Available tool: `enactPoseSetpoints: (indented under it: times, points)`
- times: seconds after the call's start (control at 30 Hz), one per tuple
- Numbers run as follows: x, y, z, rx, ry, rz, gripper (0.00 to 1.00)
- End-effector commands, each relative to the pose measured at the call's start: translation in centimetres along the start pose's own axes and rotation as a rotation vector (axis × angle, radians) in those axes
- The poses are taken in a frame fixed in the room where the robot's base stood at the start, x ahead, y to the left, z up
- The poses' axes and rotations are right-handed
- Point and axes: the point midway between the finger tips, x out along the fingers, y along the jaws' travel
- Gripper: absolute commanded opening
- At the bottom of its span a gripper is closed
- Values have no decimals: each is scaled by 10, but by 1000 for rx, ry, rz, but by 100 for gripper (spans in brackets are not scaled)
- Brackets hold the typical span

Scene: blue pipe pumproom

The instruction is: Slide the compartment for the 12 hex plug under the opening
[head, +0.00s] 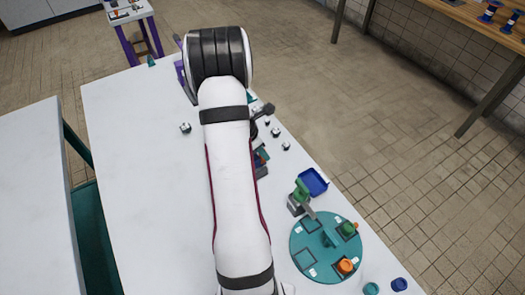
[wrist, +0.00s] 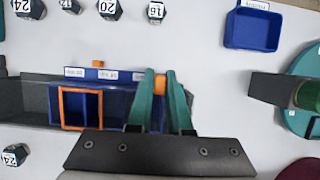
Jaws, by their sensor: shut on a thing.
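A blue sliding tray (wrist: 118,97) with labelled compartments sits in a dark grey track (wrist: 38,95) in the wrist view. An orange square frame (wrist: 80,91), the opening, lies over a compartment at the tray's left part. The labels (wrist: 90,73) along the far edge are upside down and too small to read. My gripper (wrist: 160,80) has teal fingers shut on an orange knob (wrist: 160,86) at the tray's right end. Hex plugs lie beyond the track, including ones marked 20 (wrist: 109,9) and 16 (wrist: 156,11); the plug (wrist: 70,5) between 24 and 20 is cut off.
A small blue bin (wrist: 252,28) stands at the upper right. A dark grey piece (wrist: 279,89) lies right of the gripper, beside a teal round plate (head: 326,238) carrying green and orange items. Another 24 plug (wrist: 15,155) lies near the track. White table (head: 140,180) is clear at left.

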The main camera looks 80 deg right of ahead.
Motion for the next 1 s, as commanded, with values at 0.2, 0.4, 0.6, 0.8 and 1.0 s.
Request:
enactPoseSetpoints:
  times: [0.2, 0.4, 0.6, 0.8, 1.0]
  points:
    - [-1, 6, 0, 0, -2, 4, 0]
    - [0, 49, 1, 1, -4, 4, 0]
    - [0, 79, 1, 1, -3, 2, 0]
    - [-1, 84, 1, -1, -3, 6, 0]
    - [-1, 85, 1, -3, -3, 10, 27]
